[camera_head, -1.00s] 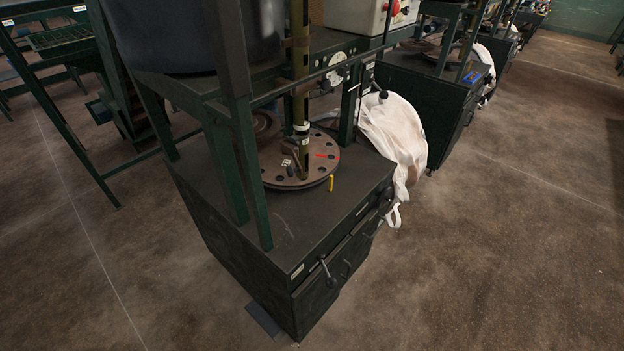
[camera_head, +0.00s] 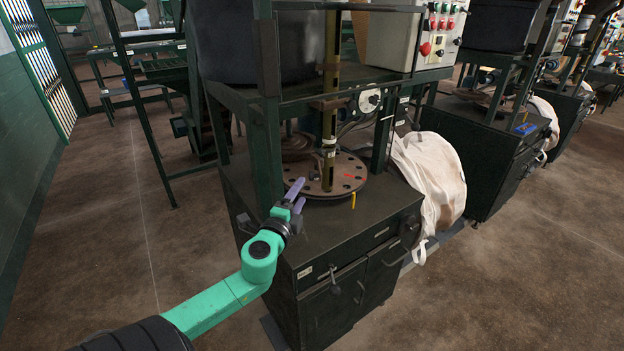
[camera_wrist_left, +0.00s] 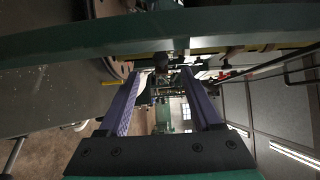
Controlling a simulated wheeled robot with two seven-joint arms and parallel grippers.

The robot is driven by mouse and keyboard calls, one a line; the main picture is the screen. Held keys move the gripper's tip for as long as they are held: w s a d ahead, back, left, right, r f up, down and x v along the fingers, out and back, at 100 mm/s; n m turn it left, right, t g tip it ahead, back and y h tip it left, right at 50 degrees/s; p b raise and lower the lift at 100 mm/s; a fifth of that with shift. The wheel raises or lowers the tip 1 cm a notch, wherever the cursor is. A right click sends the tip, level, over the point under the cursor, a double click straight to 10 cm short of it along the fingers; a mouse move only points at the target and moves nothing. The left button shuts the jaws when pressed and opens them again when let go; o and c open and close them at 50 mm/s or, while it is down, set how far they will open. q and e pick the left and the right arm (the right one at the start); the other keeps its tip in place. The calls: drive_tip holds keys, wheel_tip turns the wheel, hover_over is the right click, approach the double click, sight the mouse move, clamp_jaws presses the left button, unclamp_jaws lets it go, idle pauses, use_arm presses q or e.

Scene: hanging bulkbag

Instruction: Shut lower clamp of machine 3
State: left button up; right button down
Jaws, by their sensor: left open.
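The nearest machine has a dark green frame over a dark cabinet (camera_head: 345,225). An upright olive post (camera_head: 331,80) stands on its round holed plate (camera_head: 350,178). I cannot tell which part is the lower clamp, nor read a machine number. My left gripper (camera_head: 297,197) is in front of the cabinet top, left of the plate. In the left wrist view its two purple fingers (camera_wrist_left: 160,90) are spread, with nothing held between them. A green beam (camera_wrist_left: 90,40) crosses close beyond them. My right gripper is not in view.
A grey control box (camera_head: 410,35) with red and green buttons is above. A dark drum (camera_head: 245,45) is upper left. More machines (camera_head: 485,130) stand to the right. The floor at right is clear.

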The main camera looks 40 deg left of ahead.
sight(310, 179)
use_arm(q)
drive_tip(key=x, duration=0.7)
drive_tip(key=shift+d, duration=0.1)
clamp_jaws()
idle(1.1)
